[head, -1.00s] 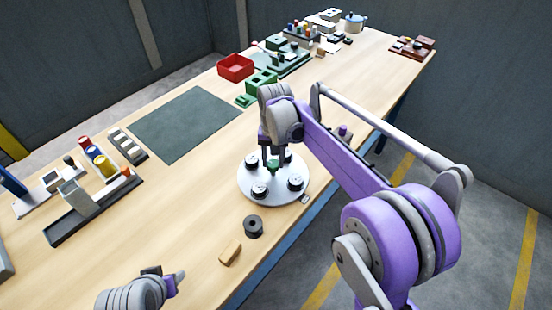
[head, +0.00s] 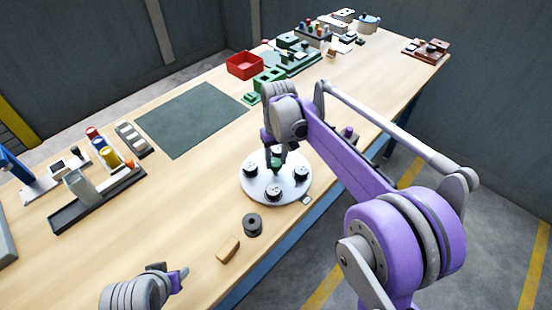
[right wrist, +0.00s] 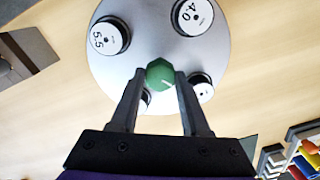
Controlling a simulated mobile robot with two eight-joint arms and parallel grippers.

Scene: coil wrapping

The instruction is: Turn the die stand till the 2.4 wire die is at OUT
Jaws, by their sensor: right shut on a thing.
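The die stand is a round light grey disc (head: 258,190) with several black dies with white tops around a green knob (head: 277,163). My right gripper (head: 275,155) is over the disc, shut on the knob (right wrist: 160,74). In the right wrist view, one die reads 5.5 (right wrist: 106,37) and another reads 4.0 (right wrist: 191,15). Two more dies are partly hidden by my fingers, their numbers unreadable, so I cannot pick out the 2.4 die. A small tab (head: 306,200) sits at the disc's front right edge; no OUT lettering is readable. My left gripper (head: 170,276) is low at the left, away from the stand.
A black spool (head: 252,225) and a tan block (head: 228,250) lie in front of the stand. A dark green mat (head: 192,120) lies to its left. A red bin (head: 244,66) and green fixtures stand behind. The table's right edge is close to the disc.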

